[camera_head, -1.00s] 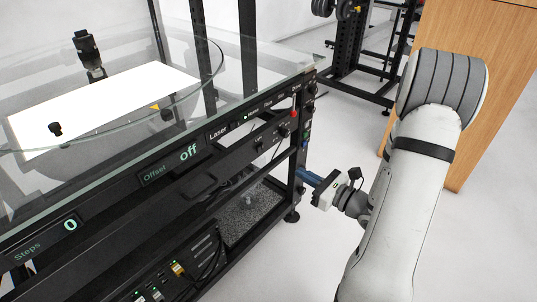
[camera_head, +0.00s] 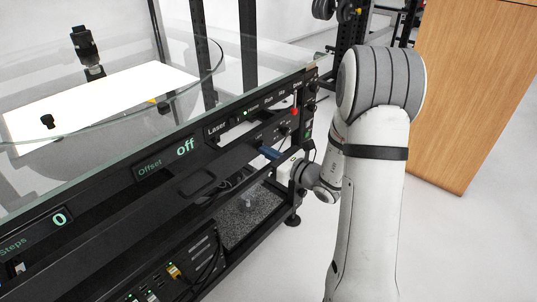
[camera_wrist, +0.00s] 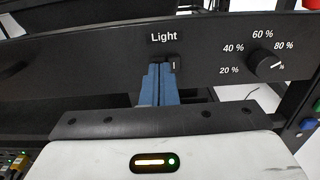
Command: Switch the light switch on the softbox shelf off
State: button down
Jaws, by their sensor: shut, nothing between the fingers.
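The light switch (camera_wrist: 175,64) is a small black rocker under the word "Light" on the black front panel (camera_wrist: 110,55) in the wrist view. My gripper (camera_wrist: 160,68) has blue fingers that are shut with nothing between them. Their tips are at the left edge of the switch and cover part of it; I cannot tell whether they touch it. In the head view my gripper (camera_head: 268,152) is in front of the panel, below the Laser label. The softbox (camera_head: 110,95) on the table glows bright white.
A dimmer knob (camera_wrist: 269,66) with percent marks sits right of the switch. A red button (camera_head: 295,111) and more knobs are at the panel's right end. The glass top (camera_head: 265,72) overhangs above. A wooden cabinet (camera_head: 470,90) stands at the right.

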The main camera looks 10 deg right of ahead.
jog(key=shift+w+a+r, duration=0.1)
jog(key=shift+a+r, duration=0.2)
jog(key=shift+a, duration=0.4)
jog(key=shift+s+d+f, duration=0.2)
jog(key=shift+s, duration=0.4)
jog(key=s+d+p, duration=0.4)
jog(key=s+p, duration=0.8)
jog(key=shift+s+d, duration=0.2)
jog(key=shift+d, duration=0.2)
jog(key=shift+f, duration=0.1)
